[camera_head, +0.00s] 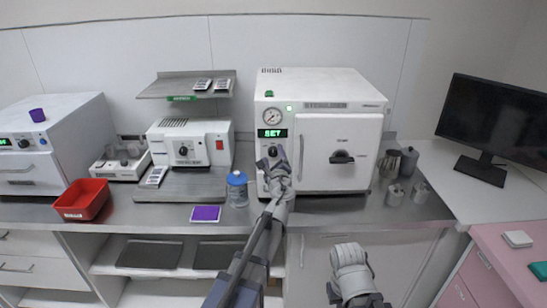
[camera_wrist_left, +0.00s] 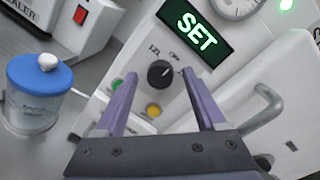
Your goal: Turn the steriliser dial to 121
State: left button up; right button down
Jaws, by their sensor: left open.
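The white steriliser (camera_head: 323,98) stands on the counter with its door shut. Its green display (camera_head: 272,133) reads SET; the display also shows in the left wrist view (camera_wrist_left: 195,33). Below the display, the black dial (camera_wrist_left: 160,73) shows in the left wrist view, with small marks around it, among them OFF and what looks like 121. My left gripper (camera_wrist_left: 157,100) is open in front of the panel, its two purple fingers either side of the dial and apart from it. In the head view the left gripper (camera_head: 273,160) hides the dial. My right arm shows low in the head view, its fingertips unclear.
A blue-lidded jar (camera_head: 237,189) stands just left of the steriliser. A door handle (camera_wrist_left: 262,108) juts out right of the fingers. Green and yellow buttons (camera_wrist_left: 153,109) sit below the dial. Metal canisters (camera_head: 395,195) stand to the right.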

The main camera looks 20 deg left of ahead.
pick_arm(q)
grip_shut()
dwell(0.5)
jog(key=shift+n, duration=0.4)
jog(key=n+p, duration=0.1)
jog(key=n, duration=0.2)
jog(key=shift+r+n, duration=0.1)
jog(key=shift+n, duration=0.3)
jog(key=n+h, duration=0.1)
jog(key=n, duration=0.3)
jog(key=shift+s+n+p, duration=0.1)
jog(key=shift+n+p, duration=0.2)
jog(key=shift+p, duration=0.1)
jog(key=shift+n+g, duration=0.3)
grip_release()
